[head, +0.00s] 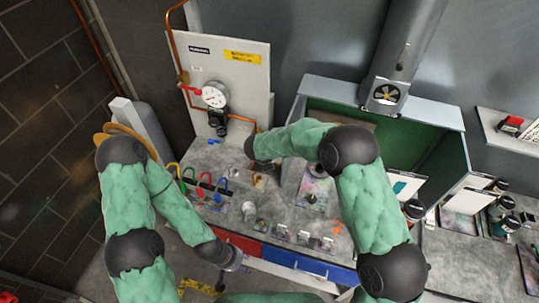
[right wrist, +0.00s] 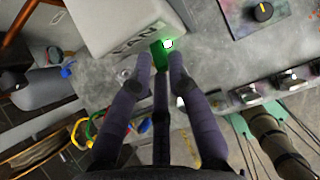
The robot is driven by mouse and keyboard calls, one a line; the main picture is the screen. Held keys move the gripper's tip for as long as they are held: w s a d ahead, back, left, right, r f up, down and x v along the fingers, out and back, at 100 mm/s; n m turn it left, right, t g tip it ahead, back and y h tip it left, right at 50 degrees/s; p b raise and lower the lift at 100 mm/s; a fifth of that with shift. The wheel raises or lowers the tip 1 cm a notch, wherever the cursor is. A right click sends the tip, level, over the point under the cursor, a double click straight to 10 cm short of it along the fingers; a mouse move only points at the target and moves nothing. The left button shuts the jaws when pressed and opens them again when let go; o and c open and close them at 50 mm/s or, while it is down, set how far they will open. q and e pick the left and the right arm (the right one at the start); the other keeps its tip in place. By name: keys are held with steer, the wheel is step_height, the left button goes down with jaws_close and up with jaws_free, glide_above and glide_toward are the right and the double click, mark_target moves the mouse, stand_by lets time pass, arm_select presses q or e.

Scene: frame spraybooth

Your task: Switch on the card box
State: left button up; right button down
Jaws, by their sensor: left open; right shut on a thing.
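The card box (right wrist: 125,22) is a pale grey block at the top of the right wrist view, with dark lettering on its face. A light (right wrist: 168,43) on it glows bright, with a green tint around it. My right gripper (right wrist: 160,62) is shut on a green card (right wrist: 160,57) whose far end is at the box face. I cannot tell how deep the card sits in the box. In the head view my right arm largely hides this gripper and the card. My left gripper (head: 221,281) is low in the head view by the bench's front edge, open and apart from the box.
Coloured padlocks (head: 205,182) stand left of the card box. Behind are a gauge board (head: 255,75) and a green-lined booth (head: 425,115). Red and blue drawers (head: 310,264) line the front.

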steer(key=shift+s+d+f, duration=0.15)
steer(key=shift+s+f, duration=0.2)
steer(key=shift+f, duration=0.1)
steer(key=c, duration=1.3)
jaws_free()
steer(key=shift+w+r, duration=0.15)
steer(key=shift+r, duration=0.1)
steer(key=shift+w+r, duration=0.1)
